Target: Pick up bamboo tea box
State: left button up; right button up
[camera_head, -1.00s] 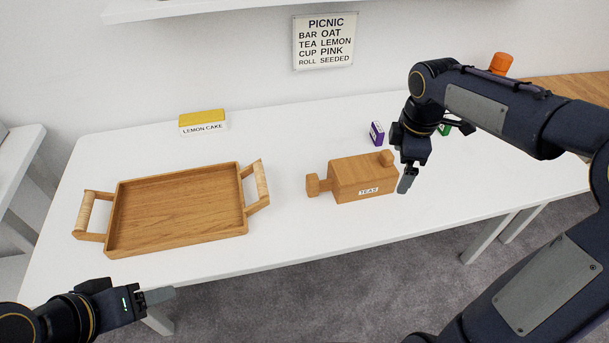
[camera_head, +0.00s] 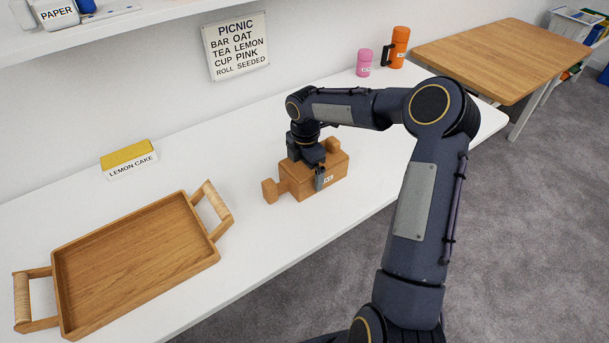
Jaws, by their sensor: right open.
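The bamboo tea box (camera_head: 297,188) is a tan wooden box with a knob at each end and a small white label on its front, partly covered. It stands on the white table. My right gripper (camera_head: 317,174) is open and comes down from above over the middle of the box. One finger shows in front of the box's front face, beside the label. The other finger is hidden, so I cannot tell whether it touches. My left gripper is out of view.
A wooden tray (camera_head: 66,255) with two handles lies at the left of the white table (camera_head: 235,262). A yellow-topped lemon cake box (camera_head: 130,160) is behind it. A pink cup (camera_head: 364,62) and an orange flask (camera_head: 399,47) stand at the far end. A wooden table (camera_head: 500,55) is beyond.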

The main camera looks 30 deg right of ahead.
jog(key=shift+f, duration=0.3)
jog(key=shift+c, duration=0.4)
jog(key=c, duration=0.8)
jog(key=shift+r, duration=0.15)
